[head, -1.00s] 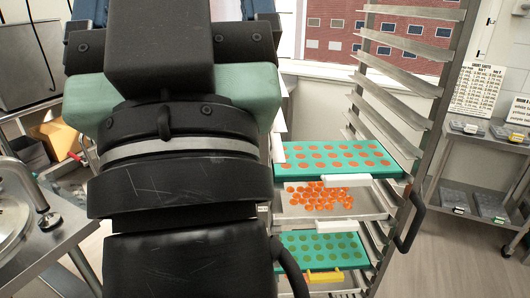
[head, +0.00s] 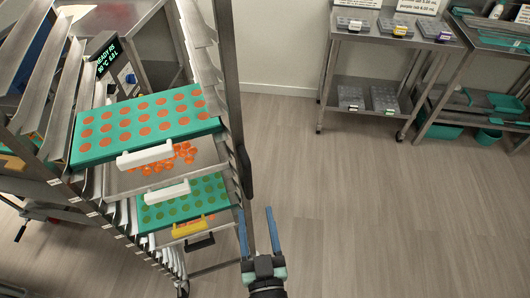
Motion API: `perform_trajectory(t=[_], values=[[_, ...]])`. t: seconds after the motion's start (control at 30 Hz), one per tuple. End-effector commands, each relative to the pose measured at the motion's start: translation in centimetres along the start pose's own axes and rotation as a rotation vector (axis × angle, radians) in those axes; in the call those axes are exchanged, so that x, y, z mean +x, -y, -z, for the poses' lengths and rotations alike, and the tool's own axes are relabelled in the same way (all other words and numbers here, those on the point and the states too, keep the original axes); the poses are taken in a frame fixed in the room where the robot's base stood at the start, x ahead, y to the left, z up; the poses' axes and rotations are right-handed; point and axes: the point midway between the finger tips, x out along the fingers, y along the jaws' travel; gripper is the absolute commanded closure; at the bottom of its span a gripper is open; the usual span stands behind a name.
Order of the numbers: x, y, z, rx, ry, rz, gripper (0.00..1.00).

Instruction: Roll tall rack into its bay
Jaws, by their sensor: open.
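The tall rack (head: 229,75) is a metal frame with many angled side runners, filling the left of the head view. It holds a teal mould tray with orange rounds (head: 148,118), a metal tray with loose orange pieces (head: 125,180), and a teal mould tray with green rounds (head: 190,201). A black upright handle (head: 246,174) is on its right post. My gripper (head: 256,210) is open and empty, low in the view, just right of the rack's lower part and below the handle. It appears apart from the handle. The bay cannot be made out.
A machine with a lit display (head: 106,58) stands behind the rack. A steel shelf cart (head: 365,95) with small boxes is at the back wall, and another shelf (head: 480,60) with teal bins is at far right. Wood floor (head: 400,220) is clear to the right.

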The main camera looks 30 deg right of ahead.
Motion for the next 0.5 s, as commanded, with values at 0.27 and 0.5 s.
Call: perform_trajectory(t=[0.27, 0.5], values=[[3.4, 0.0, 0.3, 0.000, -0.004, 0.000, 0.43], [7.8, 0.0, 0.3, 0.000, -0.003, 0.000, 0.43]])
